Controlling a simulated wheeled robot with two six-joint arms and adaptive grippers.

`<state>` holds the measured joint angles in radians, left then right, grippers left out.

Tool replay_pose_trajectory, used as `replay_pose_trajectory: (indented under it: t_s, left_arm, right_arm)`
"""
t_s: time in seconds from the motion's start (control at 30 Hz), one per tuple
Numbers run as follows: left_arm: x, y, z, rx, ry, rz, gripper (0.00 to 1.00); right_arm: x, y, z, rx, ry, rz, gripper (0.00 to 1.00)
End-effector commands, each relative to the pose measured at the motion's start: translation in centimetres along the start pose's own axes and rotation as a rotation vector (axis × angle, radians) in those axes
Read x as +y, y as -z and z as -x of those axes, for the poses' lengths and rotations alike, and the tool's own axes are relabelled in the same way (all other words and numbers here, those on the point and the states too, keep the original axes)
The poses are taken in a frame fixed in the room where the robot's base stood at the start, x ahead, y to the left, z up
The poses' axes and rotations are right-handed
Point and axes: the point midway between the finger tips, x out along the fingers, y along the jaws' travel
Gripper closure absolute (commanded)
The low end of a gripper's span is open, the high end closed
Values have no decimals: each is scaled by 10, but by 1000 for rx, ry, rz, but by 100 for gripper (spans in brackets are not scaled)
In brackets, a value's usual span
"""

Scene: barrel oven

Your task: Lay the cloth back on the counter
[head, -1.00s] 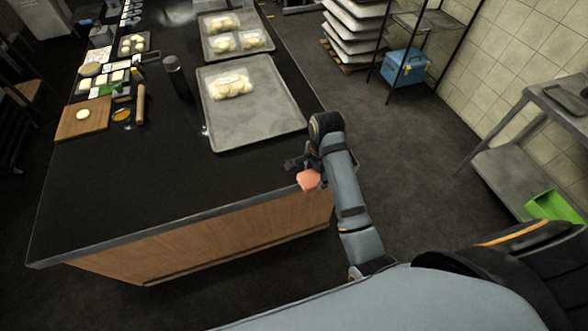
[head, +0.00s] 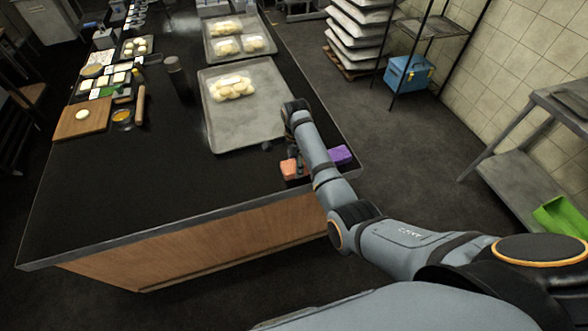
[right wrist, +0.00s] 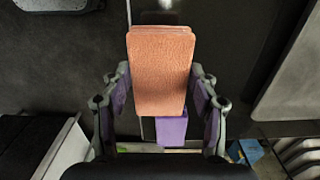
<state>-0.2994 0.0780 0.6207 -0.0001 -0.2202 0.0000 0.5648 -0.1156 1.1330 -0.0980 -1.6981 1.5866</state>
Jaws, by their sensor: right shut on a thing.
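The cloth (head: 289,169) is a folded orange-pink pad near the front right corner of the dark counter (head: 150,190). My right gripper (head: 300,167) is shut on it. In the right wrist view the cloth (right wrist: 160,75) is between the fingers of my right gripper (right wrist: 160,92), over the dark counter top. Whether the cloth touches the counter top cannot be told. My left gripper is not in view.
A purple block (head: 341,155) sits at the counter's right edge beside my right arm; it also shows below the cloth in the right wrist view (right wrist: 171,130). A tray with dough (head: 245,125) lies just behind. The counter's front left is clear.

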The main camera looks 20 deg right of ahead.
Motion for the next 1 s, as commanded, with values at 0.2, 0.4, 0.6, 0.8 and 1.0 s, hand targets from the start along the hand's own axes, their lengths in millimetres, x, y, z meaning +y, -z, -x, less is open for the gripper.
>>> replay_pose_trajectory:
  t_s: [0.2, 0.4, 0.6, 0.8, 1.0]
  left_arm:
    - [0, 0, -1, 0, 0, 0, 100]
    - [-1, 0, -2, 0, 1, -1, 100]
    - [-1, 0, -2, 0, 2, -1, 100]
    - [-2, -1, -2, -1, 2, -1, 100]
    - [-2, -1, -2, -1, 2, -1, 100]
  right_arm:
    - [-5, -2, -7, -1, 0, 0, 66]
    - [-8, -3, -33, 0, -3, 0, 66]
    - [-8, -3, -42, -1, 0, 0, 65]
    - [-8, -3, -42, -1, -1, 0, 25]
    - [-8, -3, -42, -1, 0, 0, 18]
